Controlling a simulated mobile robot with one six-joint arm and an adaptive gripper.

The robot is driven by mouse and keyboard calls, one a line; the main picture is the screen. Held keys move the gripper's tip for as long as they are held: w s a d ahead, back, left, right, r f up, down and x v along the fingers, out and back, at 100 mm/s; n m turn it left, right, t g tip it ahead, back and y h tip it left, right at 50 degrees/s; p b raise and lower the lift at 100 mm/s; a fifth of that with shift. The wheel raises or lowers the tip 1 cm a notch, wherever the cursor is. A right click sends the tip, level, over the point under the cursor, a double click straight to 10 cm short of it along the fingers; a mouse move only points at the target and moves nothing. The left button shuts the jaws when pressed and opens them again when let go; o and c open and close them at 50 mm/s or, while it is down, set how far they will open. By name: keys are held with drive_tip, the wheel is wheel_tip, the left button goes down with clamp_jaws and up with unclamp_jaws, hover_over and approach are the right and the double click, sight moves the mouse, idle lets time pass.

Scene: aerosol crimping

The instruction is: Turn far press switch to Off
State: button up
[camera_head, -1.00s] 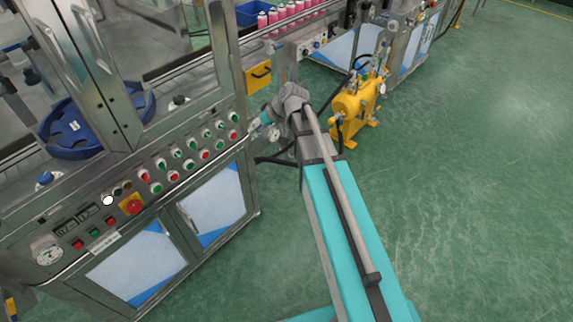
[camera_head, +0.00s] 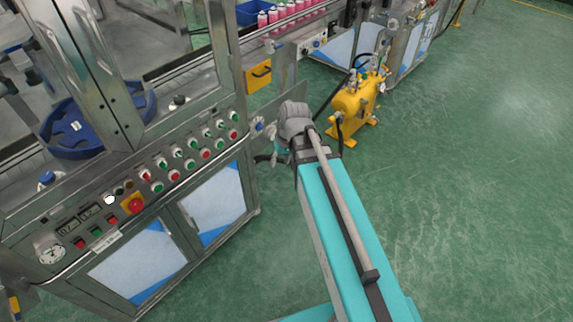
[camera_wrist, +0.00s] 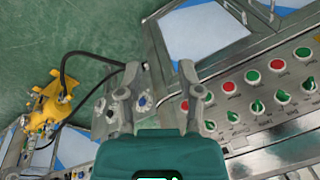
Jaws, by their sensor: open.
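The steel control panel (camera_head: 190,150) fills the left of the head view. It has a row of turn switches (camera_head: 206,132) above a row of red and green buttons (camera_head: 204,154). The turn switches also show at the right in the wrist view (camera_wrist: 258,107). Their labels are too small to read, so I cannot tell which one is the far press switch. My gripper (camera_head: 268,159) is just right of the panel's right end. In the wrist view my gripper (camera_wrist: 160,80) has its fingers apart with nothing held.
A yellow machine (camera_head: 355,103) stands on the floor behind my arm. A small plate with a blue knob (camera_wrist: 142,102) lies beyond the fingers. White and blue cabinet doors (camera_head: 210,205) sit below the panel. The green floor at right is clear.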

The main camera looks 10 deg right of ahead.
drive_tip(key=shift+s+d+m+g+h, duration=0.15)
drive_tip(key=shift+s+d+h, duration=0.15)
drive_tip(key=shift+s, duration=0.35)
drive_tip(key=shift+s+d+m+g+h, duration=0.2)
drive_tip(key=shift+s+d, duration=0.15)
drive_tip(key=shift+s, duration=0.25)
drive_tip(key=s, duration=0.1)
drive_tip(key=s+d+h, duration=0.1)
drive_tip(key=shift+s+d+m, duration=0.2)
drive_tip(key=shift+s+m, duration=0.05)
drive_tip(key=shift+s, duration=0.1)
idle(1.0)
